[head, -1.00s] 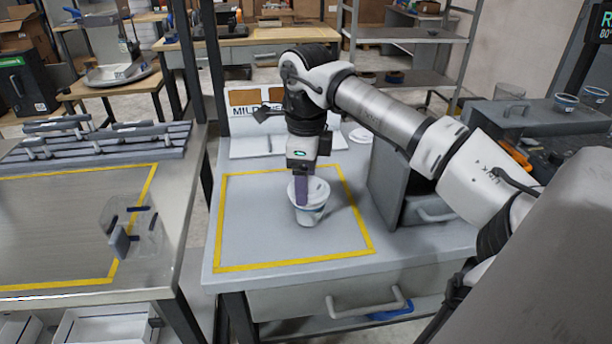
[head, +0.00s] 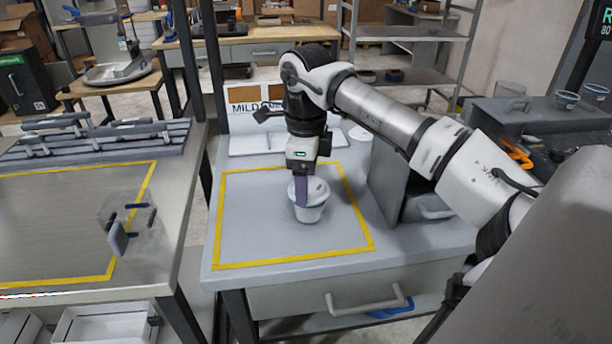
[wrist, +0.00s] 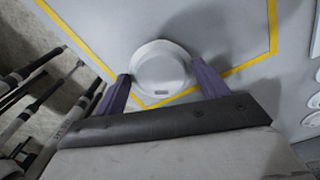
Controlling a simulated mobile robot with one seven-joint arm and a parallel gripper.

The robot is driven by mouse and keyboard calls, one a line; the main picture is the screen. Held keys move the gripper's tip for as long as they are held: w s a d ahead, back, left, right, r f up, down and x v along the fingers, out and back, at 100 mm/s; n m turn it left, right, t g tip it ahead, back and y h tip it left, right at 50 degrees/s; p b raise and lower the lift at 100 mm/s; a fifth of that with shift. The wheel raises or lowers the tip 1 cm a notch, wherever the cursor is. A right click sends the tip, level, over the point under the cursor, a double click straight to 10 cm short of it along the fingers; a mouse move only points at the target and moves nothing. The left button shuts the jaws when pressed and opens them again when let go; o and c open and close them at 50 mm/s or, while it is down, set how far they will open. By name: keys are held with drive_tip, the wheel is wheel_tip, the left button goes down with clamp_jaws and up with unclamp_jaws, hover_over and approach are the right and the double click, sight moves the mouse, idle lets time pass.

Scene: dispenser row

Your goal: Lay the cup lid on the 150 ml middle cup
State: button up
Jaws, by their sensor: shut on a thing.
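The white cup lid (head: 317,187) is at the top of a white cup (head: 309,214) with a dark band, inside the yellow-outlined area. The cup stands upright. My gripper (head: 302,198) points down over the cup and is shut on the lid. In the wrist view, the round lid (wrist: 160,68) sits between the two purple fingers of my gripper (wrist: 162,76) and hides the cup below. The lid looks roughly level and at the cup's rim. I cannot tell whether it rests fully on the rim.
The yellow-outlined area (head: 250,264) is otherwise clear. A grey box with a handle (head: 400,190) stands close on the right. A white panel marked MILD (head: 240,122) is behind. Two small cups (head: 566,99) stand far right. A rack (head: 95,140) is on the left bench.

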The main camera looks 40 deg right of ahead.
drive_tip(key=o, duration=1)
drive_tip(key=shift+o, duration=0.3)
drive_tip(key=shift+r+p, duration=2.15)
drive_tip(key=shift+r, duration=0.9)
